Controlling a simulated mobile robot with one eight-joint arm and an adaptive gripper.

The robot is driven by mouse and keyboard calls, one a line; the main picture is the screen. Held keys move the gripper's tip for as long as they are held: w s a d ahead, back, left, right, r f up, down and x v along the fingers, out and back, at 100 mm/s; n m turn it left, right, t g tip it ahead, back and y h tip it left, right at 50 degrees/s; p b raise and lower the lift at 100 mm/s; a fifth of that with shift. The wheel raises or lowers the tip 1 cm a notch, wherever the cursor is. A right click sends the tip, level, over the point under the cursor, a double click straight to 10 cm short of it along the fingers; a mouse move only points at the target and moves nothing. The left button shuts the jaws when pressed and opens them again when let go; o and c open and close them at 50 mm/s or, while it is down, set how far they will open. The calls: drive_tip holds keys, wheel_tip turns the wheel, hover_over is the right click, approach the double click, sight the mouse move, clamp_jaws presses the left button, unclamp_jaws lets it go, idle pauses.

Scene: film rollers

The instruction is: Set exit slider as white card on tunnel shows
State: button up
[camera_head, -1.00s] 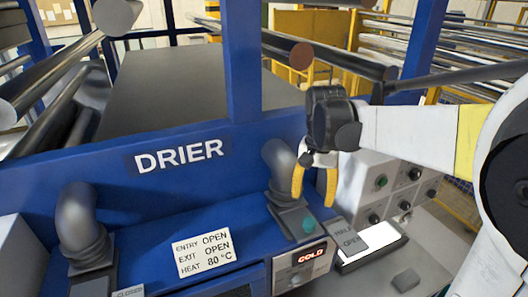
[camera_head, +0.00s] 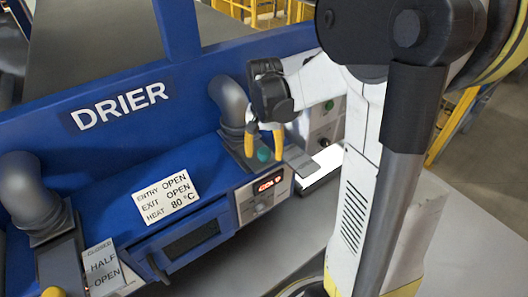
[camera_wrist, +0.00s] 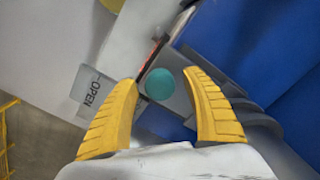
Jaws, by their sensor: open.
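The white card (camera_head: 167,198) on the blue drier tunnel reads ENTRY OPEN, EXIT OPEN, HEAT 80 °C. A slider with a round teal knob (camera_head: 264,155) sits at the foot of the right grey pipe. The knob is at the pipe end of its track; the OPEN label (camera_wrist: 93,92) lies at the other end. My gripper (camera_head: 264,148) is open above this slider. In the wrist view its yellow fingers stand on either side of the teal knob (camera_wrist: 160,83); contact cannot be told. A second slider with a yellow knob (camera_head: 53,292) is at lower left, beside CLOSED, HALF, OPEN labels (camera_head: 102,262).
A red display (camera_head: 269,183) is just below the teal-knob slider. The left grey pipe (camera_head: 34,195) and right grey pipe (camera_head: 229,100) rise from the tunnel. A box with buttons (camera_head: 325,115) stands close behind my gripper. A handle (camera_head: 158,268) projects from the tunnel front.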

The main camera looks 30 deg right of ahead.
clamp_jaws()
drive_tip(key=s, duration=0.8)
drive_tip(key=shift+s, duration=0.15)
drive_tip(key=shift+d, duration=0.15)
unclamp_jaws()
drive_tip(key=shift+s, duration=0.1)
